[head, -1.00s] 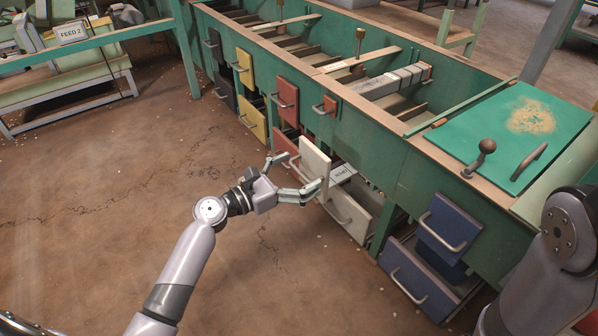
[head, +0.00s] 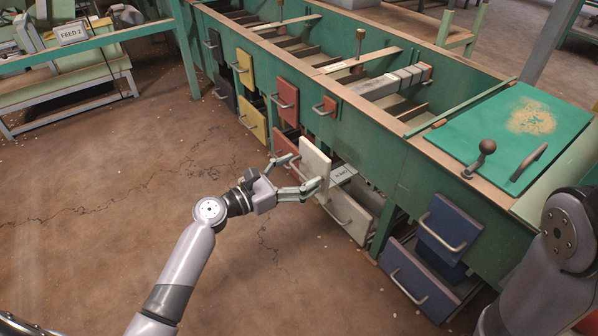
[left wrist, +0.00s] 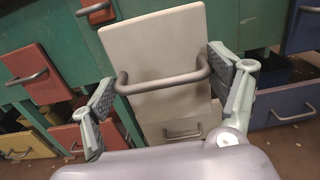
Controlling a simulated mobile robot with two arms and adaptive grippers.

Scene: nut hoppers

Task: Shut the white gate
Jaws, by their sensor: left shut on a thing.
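The white gate (head: 314,157) is a pale upright panel on the green hopper front, between the red and blue panels. It stands out from the front, with a gap behind its lower part. It fills the middle of the left wrist view (left wrist: 155,42), with its grey bar handle (left wrist: 165,83) across it. My left gripper (head: 291,178) is at the gate, one finger at each side of it, and is shut on it. The exact contact of the fingertips is hard to see. My right gripper is out of view.
A lower white panel (head: 352,222) with its own handle juts out below the gate. Red (head: 286,102), yellow (head: 246,72) and blue panels (head: 446,222) flank it. My right arm shows at the right edge.

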